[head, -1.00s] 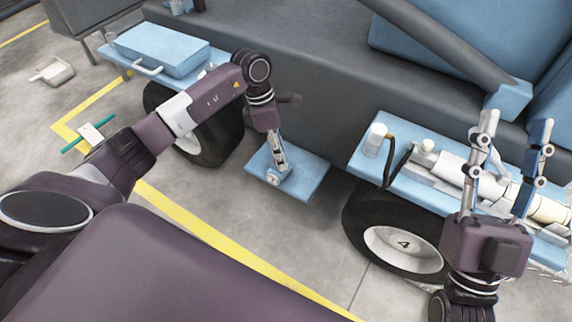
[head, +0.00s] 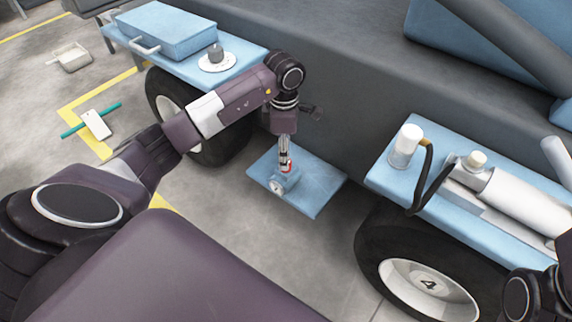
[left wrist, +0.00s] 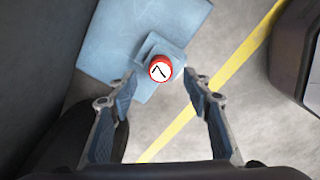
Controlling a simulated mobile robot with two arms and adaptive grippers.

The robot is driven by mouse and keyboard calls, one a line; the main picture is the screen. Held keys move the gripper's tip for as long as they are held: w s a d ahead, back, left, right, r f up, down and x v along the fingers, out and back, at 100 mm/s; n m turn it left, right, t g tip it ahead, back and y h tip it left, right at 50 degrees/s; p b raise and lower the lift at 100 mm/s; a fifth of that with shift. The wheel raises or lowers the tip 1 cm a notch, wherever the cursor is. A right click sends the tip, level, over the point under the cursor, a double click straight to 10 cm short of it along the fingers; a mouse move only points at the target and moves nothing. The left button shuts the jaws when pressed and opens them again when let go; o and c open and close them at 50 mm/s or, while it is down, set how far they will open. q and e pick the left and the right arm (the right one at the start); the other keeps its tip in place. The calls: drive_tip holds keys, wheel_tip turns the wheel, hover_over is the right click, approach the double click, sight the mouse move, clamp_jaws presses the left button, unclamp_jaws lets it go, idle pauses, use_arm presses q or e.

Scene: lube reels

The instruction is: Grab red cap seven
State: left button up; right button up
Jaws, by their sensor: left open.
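The red cap (left wrist: 160,68) has a red rim and a white top with a black mark like a 7, turned in the picture. It sits on a small blue box (left wrist: 172,47) on a low blue step plate (head: 318,188). In the head view only a sliver of red shows, behind my fingers. My left gripper (left wrist: 159,88) is open and empty, its fingers spread on either side of the cap's line in the left wrist view. It also shows in the head view (head: 285,158), pointing down over the box.
A dark vehicle side runs behind the step. A blue shelf (head: 392,182) with a white-capped canister (head: 404,146) and hose is on the right, above a wheel (head: 428,290). Another blue shelf (head: 240,68) is at upper left. The floor in front is free.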

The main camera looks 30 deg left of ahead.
use_arm(q)
drive_tip(key=shift+s+f+b, duration=0.1)
drive_tip(key=shift+f+b, duration=0.8)
drive_tip(key=shift+f, duration=1)
drive_tip(key=c, duration=0.9)
